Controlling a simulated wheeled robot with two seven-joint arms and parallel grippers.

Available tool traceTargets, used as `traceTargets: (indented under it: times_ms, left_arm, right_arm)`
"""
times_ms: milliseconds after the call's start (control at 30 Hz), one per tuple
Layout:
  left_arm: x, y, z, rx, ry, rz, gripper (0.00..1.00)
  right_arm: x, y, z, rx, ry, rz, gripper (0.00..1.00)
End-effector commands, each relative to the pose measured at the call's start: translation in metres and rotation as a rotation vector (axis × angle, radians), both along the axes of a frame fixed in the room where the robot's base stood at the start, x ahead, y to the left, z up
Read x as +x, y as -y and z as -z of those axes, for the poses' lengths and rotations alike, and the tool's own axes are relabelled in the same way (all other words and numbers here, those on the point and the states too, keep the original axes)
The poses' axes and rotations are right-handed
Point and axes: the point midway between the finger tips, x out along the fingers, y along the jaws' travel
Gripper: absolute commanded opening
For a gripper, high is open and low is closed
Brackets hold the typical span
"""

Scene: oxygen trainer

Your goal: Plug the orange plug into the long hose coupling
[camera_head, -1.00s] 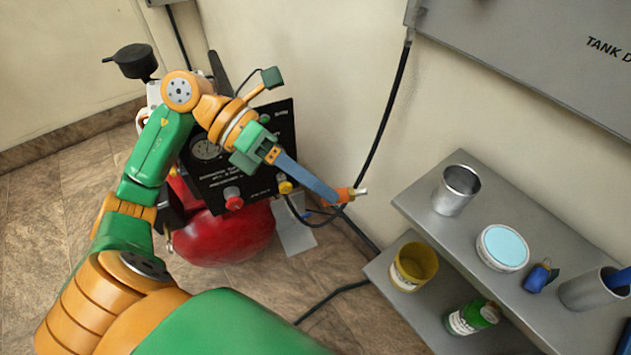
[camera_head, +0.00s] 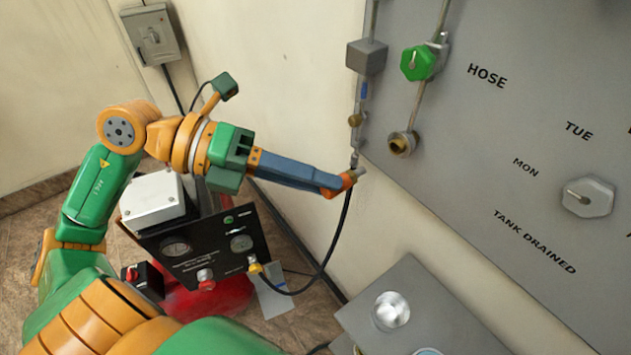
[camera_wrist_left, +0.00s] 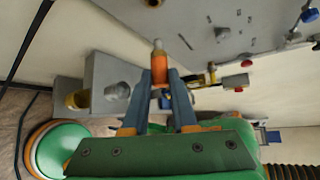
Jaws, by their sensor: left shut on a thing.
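My left gripper (camera_head: 338,187) reaches in from the left, its long blue fingers shut on the orange plug (camera_head: 349,179). In the left wrist view the plug (camera_wrist_left: 158,66) stands upright between the fingers (camera_wrist_left: 158,90). A line on the panel's left edge has a brass fitting (camera_head: 355,119) with a small metal end below it, close to the plug in the picture. I cannot tell whether they touch. Another brass fitting (camera_head: 402,143) sits under a green valve. I cannot tell which is the long hose coupling. My right gripper is out of view.
The grey panel (camera_head: 480,150) fills the right. A black hose (camera_head: 325,268) curves from near the plug down to the compressor unit (camera_head: 185,250). A grey shelf (camera_head: 405,285) with a metal cup (camera_head: 391,310) stands below the panel. A switch box (camera_head: 150,33) is on the wall.

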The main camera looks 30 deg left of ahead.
Motion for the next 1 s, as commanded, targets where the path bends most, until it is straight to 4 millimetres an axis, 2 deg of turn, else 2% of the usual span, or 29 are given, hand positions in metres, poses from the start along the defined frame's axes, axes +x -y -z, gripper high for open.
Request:
traceTargets:
  times_ms: [267, 500, 700, 1000]
  left_arm:
    - [0.0, 0.0, 0.004, 0.0, 0.002, -0.001, 0.0]
    - [0.026, 0.012, -0.007, -0.002, 0.0, 0.0, 0.0]
    - [0.046, 0.021, -0.006, -0.004, 0.0, -0.002, 0.0]
    - [0.054, 0.025, 0.001, -0.001, 0.002, -0.001, 0.0]
  right_arm:
    - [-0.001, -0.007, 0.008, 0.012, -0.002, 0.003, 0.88]
    - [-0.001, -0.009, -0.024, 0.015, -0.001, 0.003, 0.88]
    - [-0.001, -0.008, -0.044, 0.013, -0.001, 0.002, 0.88]
    - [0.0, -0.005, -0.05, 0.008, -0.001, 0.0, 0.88]
